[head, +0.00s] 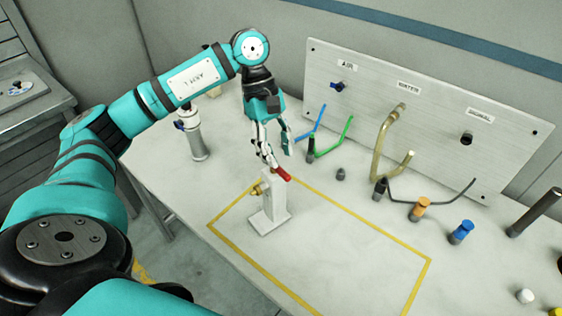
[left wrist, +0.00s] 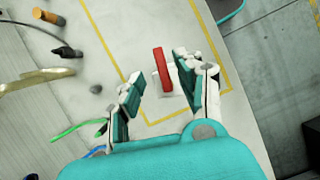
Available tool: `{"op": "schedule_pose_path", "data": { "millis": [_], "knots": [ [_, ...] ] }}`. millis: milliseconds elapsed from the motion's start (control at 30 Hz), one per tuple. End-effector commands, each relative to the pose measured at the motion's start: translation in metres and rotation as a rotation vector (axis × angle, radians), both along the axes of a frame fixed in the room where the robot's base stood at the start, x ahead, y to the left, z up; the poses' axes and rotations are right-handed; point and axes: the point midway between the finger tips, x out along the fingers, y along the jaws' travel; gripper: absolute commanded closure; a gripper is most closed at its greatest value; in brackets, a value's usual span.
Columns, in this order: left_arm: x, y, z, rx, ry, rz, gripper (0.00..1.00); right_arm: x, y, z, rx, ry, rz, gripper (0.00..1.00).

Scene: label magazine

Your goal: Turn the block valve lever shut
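The block valve is a pale upright block on a base plate (head: 268,218) with a brass fitting (head: 257,189) on its left side. Its red lever (head: 281,173) sits at the top, and the lever also shows in the left wrist view (left wrist: 162,69). My left gripper (head: 277,153) is just above the lever in the head view. In the left wrist view the fingers (left wrist: 161,88) are spread apart, with the lever beyond and between them and nothing held. I cannot tell whether a finger touches the lever. My right gripper is not in view.
A yellow outline (head: 350,208) on the bench surrounds the valve. A panel (head: 430,120) with labelled ports stands behind, with blue, green and brass tubes in front. An orange-topped plug (head: 420,209) and a blue one (head: 461,232) stand right. The outlined area right of the valve is clear.

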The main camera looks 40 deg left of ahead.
Motion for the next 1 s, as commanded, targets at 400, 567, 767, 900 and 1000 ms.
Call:
{"op": "schedule_pose_path", "data": {
  "millis": [400,567,767,900,1000],
  "knots": [
    [0.009,0.027,0.069,0.0,-0.001,-0.001,0.63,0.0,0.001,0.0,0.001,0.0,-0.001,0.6],
    [0.009,0.029,0.075,-0.001,0.0,-0.001,0.63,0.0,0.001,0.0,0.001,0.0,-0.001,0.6],
    [0.009,0.03,0.075,-0.001,0.0,-0.001,0.63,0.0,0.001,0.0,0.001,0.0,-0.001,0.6],
    [0.009,0.029,0.075,0.0,0.0,-0.001,0.63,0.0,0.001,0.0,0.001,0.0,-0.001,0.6],
    [0.009,0.029,0.075,0.0,0.0,-0.001,0.63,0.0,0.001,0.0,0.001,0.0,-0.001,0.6]
  ]
}}
